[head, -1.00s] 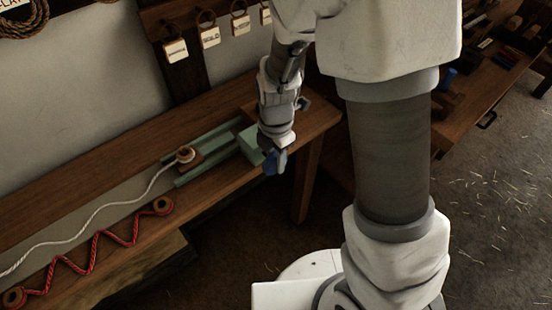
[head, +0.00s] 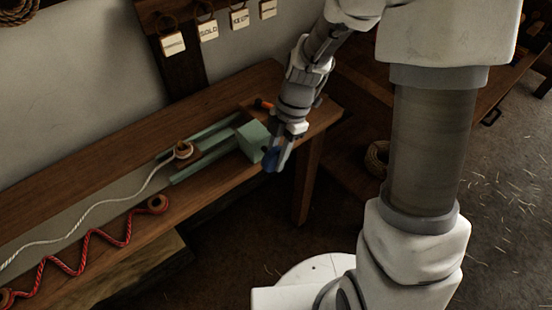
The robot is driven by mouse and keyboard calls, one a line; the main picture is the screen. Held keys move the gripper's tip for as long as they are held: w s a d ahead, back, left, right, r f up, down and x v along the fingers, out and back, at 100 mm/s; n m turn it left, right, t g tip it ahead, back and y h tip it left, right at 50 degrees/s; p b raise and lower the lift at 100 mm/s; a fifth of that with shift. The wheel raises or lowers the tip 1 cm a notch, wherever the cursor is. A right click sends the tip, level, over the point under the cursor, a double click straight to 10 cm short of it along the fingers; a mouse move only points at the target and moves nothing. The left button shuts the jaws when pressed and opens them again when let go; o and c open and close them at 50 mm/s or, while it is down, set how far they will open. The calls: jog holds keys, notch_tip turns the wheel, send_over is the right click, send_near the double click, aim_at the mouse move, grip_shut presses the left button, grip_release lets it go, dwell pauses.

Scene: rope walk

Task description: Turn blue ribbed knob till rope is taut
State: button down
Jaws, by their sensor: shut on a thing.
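The blue knob (head: 269,158) sits at the front right of the green block (head: 252,139) on the bench. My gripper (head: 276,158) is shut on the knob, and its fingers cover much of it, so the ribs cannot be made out. The white rope (head: 97,212) runs from a wooden spool-like piece (head: 183,150) between two green rails (head: 203,160) toward the lower left. The rope lies in slack, wavy curves on a grey strip of the bench.
An orange-tipped object (head: 264,104) lies behind the green block. Tags hang on the wall (head: 208,31).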

jog(key=y, duration=0.1)
jog(key=g+y+b, duration=0.1)
jog(key=g+y, duration=0.1)
jog(key=shift+w+d+f+b, duration=0.1)
jog(key=shift+d+f+b, duration=0.05)
jog(key=shift+f+b, duration=0.15)
jog(key=g+y+b, duration=0.1)
jog(key=g+y, duration=0.1)
jog(key=y, duration=0.2)
jog(key=shift+f+g, duration=0.1)
jog(key=shift+g, duration=0.2)
jog(key=g+y+b, duration=0.2)
jog(key=y, duration=0.1)
jog(key=shift+f+y, duration=0.15)
jog(key=shift+y, duration=0.15)
jog(key=shift+g+y+b, duration=0.5)
jog(key=shift+g+y, duration=0.3)
jog(key=shift+y, duration=0.1)
jog(key=c, duration=0.6)
grip_release()
jog(key=shift+c, duration=0.2)
